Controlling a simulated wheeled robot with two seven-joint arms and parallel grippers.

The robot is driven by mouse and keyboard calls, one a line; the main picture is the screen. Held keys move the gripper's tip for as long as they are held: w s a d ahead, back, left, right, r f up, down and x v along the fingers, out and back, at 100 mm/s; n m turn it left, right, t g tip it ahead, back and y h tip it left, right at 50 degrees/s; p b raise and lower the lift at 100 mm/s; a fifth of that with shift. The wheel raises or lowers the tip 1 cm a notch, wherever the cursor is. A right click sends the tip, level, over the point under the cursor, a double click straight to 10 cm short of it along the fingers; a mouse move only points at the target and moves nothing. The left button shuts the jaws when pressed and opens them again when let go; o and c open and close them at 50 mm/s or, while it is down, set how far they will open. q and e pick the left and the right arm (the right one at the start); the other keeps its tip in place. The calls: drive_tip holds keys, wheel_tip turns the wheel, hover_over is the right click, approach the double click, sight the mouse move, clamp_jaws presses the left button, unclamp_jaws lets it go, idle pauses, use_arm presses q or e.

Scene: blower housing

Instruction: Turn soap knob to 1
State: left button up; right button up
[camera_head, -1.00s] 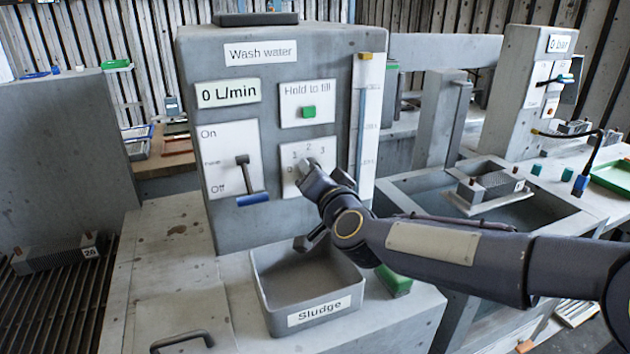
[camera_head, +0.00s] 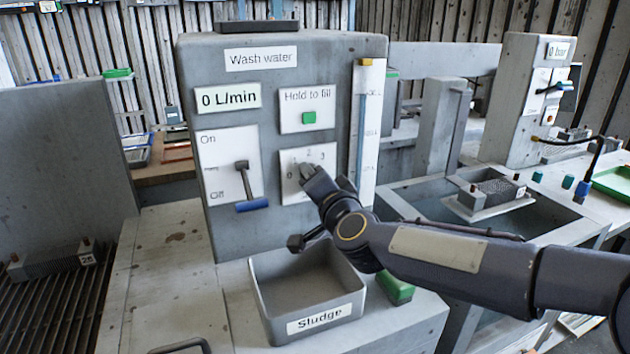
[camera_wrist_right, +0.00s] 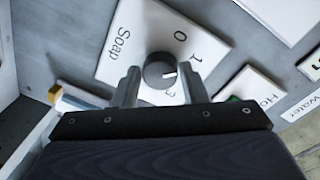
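The soap knob (camera_wrist_right: 161,72) is a round grey dial on a white plate marked Soap (camera_wrist_right: 128,45). In the right wrist view it sits between the two fingers of my right gripper (camera_wrist_right: 159,80), which appear to touch its sides. Its white mark points right, between the printed 1 and 3; the right finger covers that part of the scale. In the head view my right gripper (camera_head: 308,176) covers the knob and part of its plate (camera_head: 292,189). My left gripper is not in view.
The knob is on the grey Wash water housing (camera_head: 285,75), beside a blue-handled lever (camera_head: 252,205) and below a green button (camera_head: 309,118). A Sludge bin (camera_head: 318,318) stands under my right arm, with a green block (camera_head: 396,289) next to it.

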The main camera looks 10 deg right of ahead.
drive_tip(key=o, duration=0.3)
drive_tip(key=shift+s, duration=0.1)
drive_tip(key=s+d, duration=0.1)
drive_tip(key=s, duration=0.6)
drive_tip(key=shift+s+r, duration=0.15)
drive_tip(key=shift+s, duration=0.15)
drive_tip(key=shift+d, duration=0.1)
